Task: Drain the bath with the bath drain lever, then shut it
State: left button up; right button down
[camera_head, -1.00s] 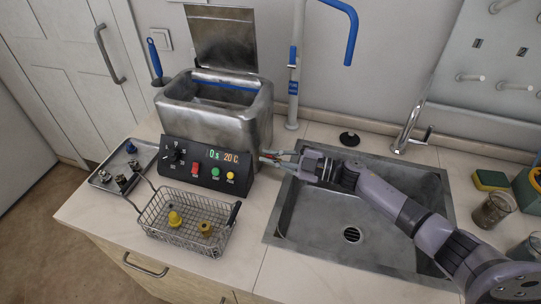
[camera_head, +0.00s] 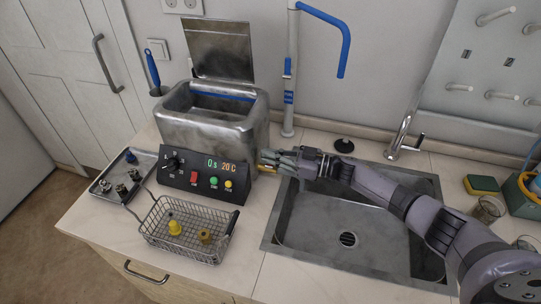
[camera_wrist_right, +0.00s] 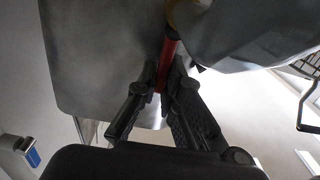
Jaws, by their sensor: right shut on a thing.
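The bath (camera_head: 208,131) is a metal tank with its lid (camera_head: 219,50) standing open, behind a black control panel (camera_head: 203,177) that reads 0 s and 20 C. My right gripper (camera_head: 269,160) is at the bath's right side, beside the sink. In the right wrist view, my right gripper (camera_wrist_right: 163,82) is shut on the red bath drain lever (camera_wrist_right: 169,50), whose far end meets a yellowish fitting. In the head view the fingers hide most of the lever. Whether water runs out cannot be seen. My left gripper is not in view.
A wire basket (camera_head: 186,246) with yellow parts stands in front of the panel. A metal tray (camera_head: 103,187) with small parts lies at left. The sink (camera_head: 275,237) is under my right arm; a blue-tipped tap (camera_head: 290,75) stands behind. A sponge (camera_head: 482,184) lies at right.

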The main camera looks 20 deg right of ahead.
dwell(0.5)
jog(key=c, duration=1.7)
grip_release()
jog(key=shift+d, duration=0.15)
jog(key=v, duration=1.2)
